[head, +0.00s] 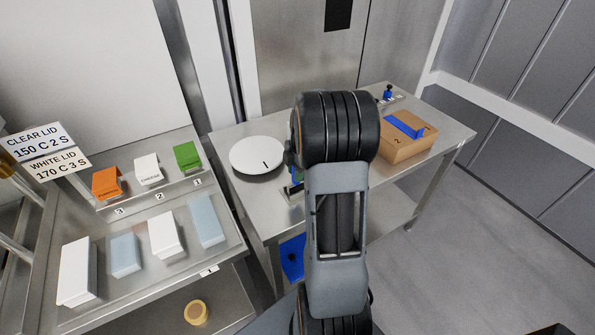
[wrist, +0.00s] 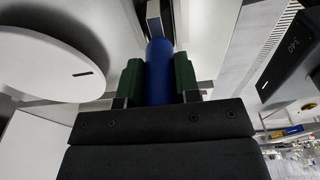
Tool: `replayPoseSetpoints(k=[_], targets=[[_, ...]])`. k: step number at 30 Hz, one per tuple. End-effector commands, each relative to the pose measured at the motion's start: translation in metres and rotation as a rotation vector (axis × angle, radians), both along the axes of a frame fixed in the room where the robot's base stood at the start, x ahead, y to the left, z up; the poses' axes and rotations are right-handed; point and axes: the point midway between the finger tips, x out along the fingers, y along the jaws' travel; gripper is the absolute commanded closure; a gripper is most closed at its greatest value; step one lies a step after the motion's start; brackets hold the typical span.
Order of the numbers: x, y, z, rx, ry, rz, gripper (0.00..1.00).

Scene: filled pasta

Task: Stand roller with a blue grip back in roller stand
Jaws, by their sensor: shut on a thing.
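My gripper shows in the wrist view (wrist: 159,80), its two green pads closed on the blue grip (wrist: 160,68) of the roller. The grip runs away from the gripper, and a narrow grey metal piece (wrist: 153,14) shows beyond its end; I cannot tell whether this is part of the roller or of the stand. In the head view my arm covers most of the gripper, with a little green and blue (head: 297,174) showing beside it. I cannot make out the roller stand for certain.
A white round plate (head: 257,155) lies left of my arm on the steel table (head: 232,192). A cardboard box (head: 410,146) with a blue strip and a small blue-topped item (head: 388,93) are to the right. Several boxes stand on the left bench (head: 190,262).

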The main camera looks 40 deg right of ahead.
Motion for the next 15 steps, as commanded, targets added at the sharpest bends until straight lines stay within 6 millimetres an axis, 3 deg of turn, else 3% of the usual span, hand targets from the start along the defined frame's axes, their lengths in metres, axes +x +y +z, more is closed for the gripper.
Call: replayPoseSetpoints(k=[3,4,6,12,15], targets=[[0.0000,-0.0001,-0.0035,0.000,0.000,0.000,0.94],[0.0000,0.0000,-0.0036,0.000,0.000,0.000,0.69],[-0.0001,-0.0001,-0.0025,0.000,0.000,0.000,0.62],[-0.0001,-0.0001,-0.0024,0.000,0.000,0.000,0.44],[-0.0001,-0.0001,-0.0024,0.000,0.000,0.000,0.44]])
